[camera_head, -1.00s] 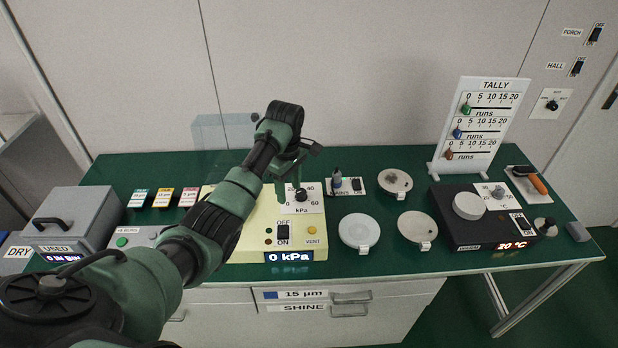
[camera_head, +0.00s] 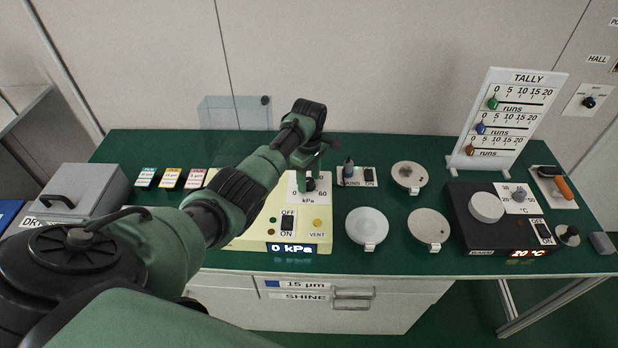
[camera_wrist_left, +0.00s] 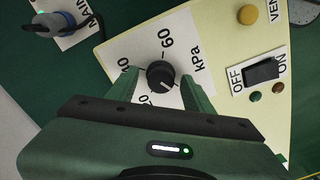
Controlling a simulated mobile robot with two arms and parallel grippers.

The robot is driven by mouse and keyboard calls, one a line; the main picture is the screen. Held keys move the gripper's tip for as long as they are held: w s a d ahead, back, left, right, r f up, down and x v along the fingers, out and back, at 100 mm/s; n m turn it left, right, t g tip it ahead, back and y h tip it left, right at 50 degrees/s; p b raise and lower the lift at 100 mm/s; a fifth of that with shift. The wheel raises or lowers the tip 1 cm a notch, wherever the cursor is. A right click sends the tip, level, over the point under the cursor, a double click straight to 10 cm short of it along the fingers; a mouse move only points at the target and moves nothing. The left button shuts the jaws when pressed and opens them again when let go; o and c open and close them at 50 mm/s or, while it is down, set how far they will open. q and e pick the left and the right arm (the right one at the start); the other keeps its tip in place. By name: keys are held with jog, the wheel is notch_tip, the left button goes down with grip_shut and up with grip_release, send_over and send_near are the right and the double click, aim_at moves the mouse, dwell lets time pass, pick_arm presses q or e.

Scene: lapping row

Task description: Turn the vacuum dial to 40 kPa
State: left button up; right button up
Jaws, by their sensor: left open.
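The vacuum dial (camera_head: 311,184) is a black knob on a white scale plate marked in kPa, on the cream vacuum box (camera_head: 325,235). The box's display (camera_head: 291,248) reads 0 kPa. In the left wrist view the dial (camera_wrist_left: 160,74) sits between the two green fingers of my left gripper (camera_wrist_left: 158,80), which is open. Its white pointer mark faces lower right, away from the 40 and 60 marks. I cannot tell whether the fingers touch it. In the head view the left gripper (camera_head: 312,166) is right above the dial and hides part of the scale. My right gripper is not in view.
Beside the dial are an ON/OFF switch (camera_head: 288,223) and a yellow VENT button (camera_head: 317,222). A mains switch plate (camera_head: 356,176) with a plug stands close behind right. Round discs (camera_head: 367,225) and a black hotplate box (camera_head: 468,222) lie to the right.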

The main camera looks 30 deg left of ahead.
pick_arm(q)
jog(key=shift+s, duration=0.1)
grip_shut()
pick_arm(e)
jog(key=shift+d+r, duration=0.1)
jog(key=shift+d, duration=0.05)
pick_arm(q)
jog(key=shift+m, duration=0.3)
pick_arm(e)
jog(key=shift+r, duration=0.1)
